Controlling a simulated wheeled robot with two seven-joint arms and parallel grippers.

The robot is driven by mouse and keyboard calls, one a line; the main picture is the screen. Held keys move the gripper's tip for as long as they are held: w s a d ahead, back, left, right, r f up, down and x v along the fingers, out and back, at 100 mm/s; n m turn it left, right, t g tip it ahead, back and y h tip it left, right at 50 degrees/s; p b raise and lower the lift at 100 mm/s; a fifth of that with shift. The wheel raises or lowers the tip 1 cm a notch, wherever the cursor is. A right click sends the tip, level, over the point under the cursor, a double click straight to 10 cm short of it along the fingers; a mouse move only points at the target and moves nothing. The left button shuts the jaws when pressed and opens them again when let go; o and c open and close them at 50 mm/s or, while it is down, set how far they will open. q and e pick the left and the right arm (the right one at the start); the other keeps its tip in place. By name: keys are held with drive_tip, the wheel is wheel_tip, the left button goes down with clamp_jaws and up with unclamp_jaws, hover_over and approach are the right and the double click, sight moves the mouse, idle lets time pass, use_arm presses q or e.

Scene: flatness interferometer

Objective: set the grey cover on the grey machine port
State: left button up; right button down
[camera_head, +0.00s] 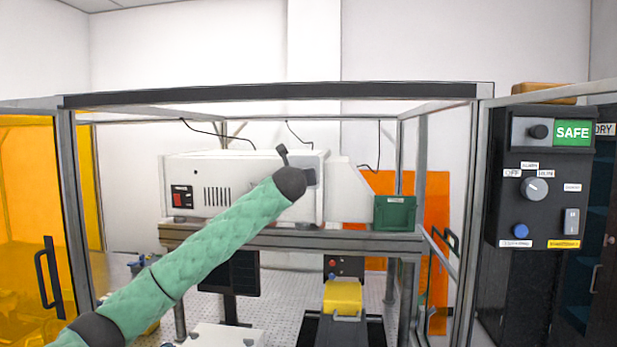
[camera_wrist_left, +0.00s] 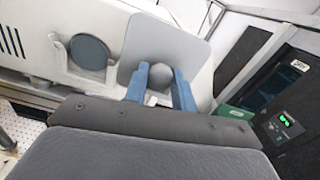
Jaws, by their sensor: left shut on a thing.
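The grey cover (camera_wrist_left: 150,42) is a flat, light grey plate with a round knob. My left gripper (camera_wrist_left: 162,76) has its two blue fingers shut on either side of that knob. The cover is held against or just in front of the cream machine's face; I cannot tell whether it touches. A darker grey round disc (camera_wrist_left: 90,50), which may be the grey port, sits in a cream cradle left of the cover. In the head view part of a grey plate (camera_head: 312,162) shows on the cream machine (camera_head: 235,175), behind my left wrist, which hides the fingers. My right gripper is not in view.
The machine stands on a shelf (camera_head: 340,240) inside a framed enclosure (camera_head: 270,93). A green box (camera_head: 395,212) is at the shelf's right end. A yellow block (camera_head: 343,297) is below. A black control panel (camera_head: 540,180) showing SAFE is at the right.

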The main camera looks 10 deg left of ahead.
use_arm(q)
drive_tip(key=w+a, duration=0.2)
drive_tip(key=a, duration=0.4)
drive_tip(key=w+a, duration=0.2)
drive_tip(key=a, duration=0.5)
drive_tip(key=shift+w+r, duration=0.3)
drive_tip(key=shift+r, duration=0.1)
idle(0.5)
drive_tip(key=shift+w, duration=0.2)
drive_tip(key=shift+w, duration=0.55)
drive_tip(key=shift+w+f, duration=0.15)
drive_tip(key=shift+w, duration=1.45)
idle(0.7)
drive_tip(key=shift+f, duration=1)
idle(1.8)
